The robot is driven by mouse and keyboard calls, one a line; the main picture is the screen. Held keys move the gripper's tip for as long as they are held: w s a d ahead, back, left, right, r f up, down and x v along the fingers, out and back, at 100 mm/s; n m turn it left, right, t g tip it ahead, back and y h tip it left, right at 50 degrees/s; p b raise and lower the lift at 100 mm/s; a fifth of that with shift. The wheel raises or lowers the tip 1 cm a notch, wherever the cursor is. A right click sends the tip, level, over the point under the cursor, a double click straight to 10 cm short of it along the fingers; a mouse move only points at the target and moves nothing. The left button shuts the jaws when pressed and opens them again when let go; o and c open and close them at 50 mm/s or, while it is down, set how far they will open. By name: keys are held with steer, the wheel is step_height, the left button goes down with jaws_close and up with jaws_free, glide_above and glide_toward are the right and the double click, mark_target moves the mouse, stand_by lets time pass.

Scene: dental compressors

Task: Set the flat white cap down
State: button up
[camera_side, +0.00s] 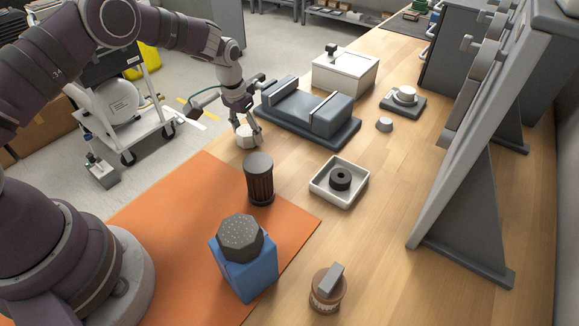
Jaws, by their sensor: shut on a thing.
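My gripper (246,128) is over the wooden bench, left of the grey cradle. It points down with its fingers shut on a flat white cap (245,141). The cap hangs low at the fingertips, beyond the dark ribbed cylinder. I cannot tell from this view whether the cap touches the bench.
A grey cradle (312,108) stands close to the right of my gripper. The dark ribbed cylinder (259,178) stands nearer, by the orange mat (180,222). A white tray (330,204) holds a black ring (341,178).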

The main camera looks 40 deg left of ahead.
mark_target(241, 134)
steer(key=shift+f, duration=0.1)
steer(key=o, duration=1.1)
steer(key=shift+o, duration=0.2)
steer(key=s+d+r+t, duration=0.1)
steer(key=s+r, duration=0.2)
steer(key=r, duration=0.6)
steer(key=s+r, duration=0.2)
steer(key=r, duration=0.7)
steer(key=s+d+r+t, duration=0.1)
steer(key=s, duration=0.6)
steer(key=s+d+r+t, duration=0.1)
steer(key=s+d+r, duration=0.1)
steer(key=s, duration=0.6)
steer(key=shift+s+t, duration=0.25)
steer(key=shift+t, duration=0.15)
